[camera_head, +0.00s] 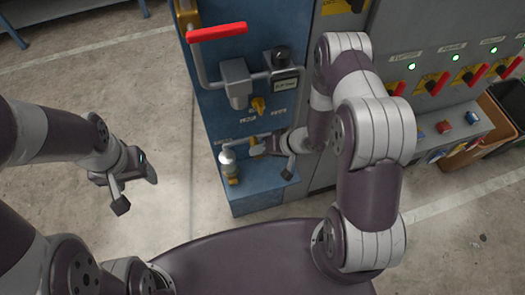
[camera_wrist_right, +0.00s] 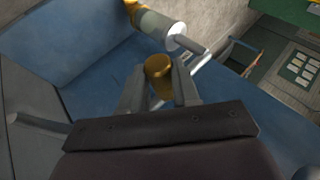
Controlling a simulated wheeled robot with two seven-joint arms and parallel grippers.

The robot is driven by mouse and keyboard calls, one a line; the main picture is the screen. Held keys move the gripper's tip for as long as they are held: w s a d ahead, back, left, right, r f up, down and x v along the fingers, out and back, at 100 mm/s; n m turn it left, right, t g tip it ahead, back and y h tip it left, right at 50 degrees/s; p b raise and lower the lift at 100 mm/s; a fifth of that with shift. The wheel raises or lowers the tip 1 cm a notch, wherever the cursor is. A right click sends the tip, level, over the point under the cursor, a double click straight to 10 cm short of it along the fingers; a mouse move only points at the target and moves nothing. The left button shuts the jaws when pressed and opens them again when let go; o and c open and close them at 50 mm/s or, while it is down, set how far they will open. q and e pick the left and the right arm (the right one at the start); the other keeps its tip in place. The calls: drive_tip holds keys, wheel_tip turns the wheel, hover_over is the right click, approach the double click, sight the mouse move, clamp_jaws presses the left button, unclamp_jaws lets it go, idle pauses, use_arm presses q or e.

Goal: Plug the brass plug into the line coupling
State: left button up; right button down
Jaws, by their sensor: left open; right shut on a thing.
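My right gripper (camera_head: 272,147) is shut on the brass plug (camera_wrist_right: 159,67), whose round end shows between the two fingers in the right wrist view. In the head view a small brass piece (camera_head: 258,147) shows just left of the gripper, beside a silver pipe. The pipe (camera_wrist_right: 201,66) passes close behind the plug in the wrist view; I cannot tell whether they touch. The line coupling is not clearly distinguishable; the gripper and plug hide part of the pipework. My left gripper (camera_head: 131,187) is open and empty, over the floor left of the blue stand.
A pale cylinder with brass fittings (camera_head: 228,158) stands on the blue stand's ledge (camera_head: 262,194), left of the right gripper. Above are a red-handled lever (camera_head: 217,32) and a yellow valve (camera_head: 258,105). A control panel with red switches (camera_head: 434,82) stands right. Floor at left is clear.

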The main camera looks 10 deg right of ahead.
drive_tip(key=shift+w, duration=0.15)
drive_tip(key=c, duration=0.8)
unclamp_jaws()
drive_tip(key=shift+w, duration=0.1)
drive_tip(key=shift+o, duration=0.2)
drive_tip(key=v, duration=1.2)
drive_tip(key=shift+r, duration=0.25)
drive_tip(key=shift+d, duration=0.15)
